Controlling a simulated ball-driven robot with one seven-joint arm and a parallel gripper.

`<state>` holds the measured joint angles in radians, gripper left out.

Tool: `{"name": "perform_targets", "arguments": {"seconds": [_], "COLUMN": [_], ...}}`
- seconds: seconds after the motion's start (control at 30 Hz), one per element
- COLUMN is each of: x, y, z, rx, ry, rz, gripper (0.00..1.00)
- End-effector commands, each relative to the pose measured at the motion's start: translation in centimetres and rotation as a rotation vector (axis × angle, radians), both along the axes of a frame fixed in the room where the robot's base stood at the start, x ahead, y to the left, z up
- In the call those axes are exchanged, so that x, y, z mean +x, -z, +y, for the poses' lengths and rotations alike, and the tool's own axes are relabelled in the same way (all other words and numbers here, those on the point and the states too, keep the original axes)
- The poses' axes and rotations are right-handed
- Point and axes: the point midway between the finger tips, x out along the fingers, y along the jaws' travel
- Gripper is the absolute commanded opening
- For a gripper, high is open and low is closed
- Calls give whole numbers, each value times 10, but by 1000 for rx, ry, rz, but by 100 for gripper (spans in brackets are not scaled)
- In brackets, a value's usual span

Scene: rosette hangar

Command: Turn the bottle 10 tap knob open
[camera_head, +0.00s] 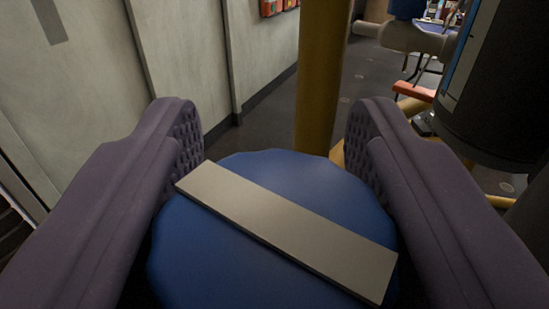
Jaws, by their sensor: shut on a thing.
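A round blue knob (205,245) fills the lower middle of the view. A flat light-grey bar (290,232) lies across its face, slanting from upper left to lower right. My gripper (273,145) has its two purple-grey fingers on either side of the knob, with textured pads facing inward. It is shut on the knob. The lower part of the knob is cut off by the frame edge. No bottle number is readable here, and the tap body below the knob is hidden.
A yellow post (324,80) stands just beyond the knob. A dark cylinder (500,95) is close on the right. A pale panelled wall (185,60) runs along the left. Dark floor (265,120) shows between wall and post.

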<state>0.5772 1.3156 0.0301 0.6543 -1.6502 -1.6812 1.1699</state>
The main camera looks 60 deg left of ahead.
Motion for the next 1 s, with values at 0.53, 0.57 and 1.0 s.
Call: {"name": "perform_targets", "arguments": {"seconds": [0.53,0.57,1.0], "x": [0,0,-25], "y": [-1,-1,0], "z": [0,0,-56], "rx": [1,1,-1], "ry": [1,1,3], "rz": [-2,-2,-4], "gripper": [72,72,72]}}
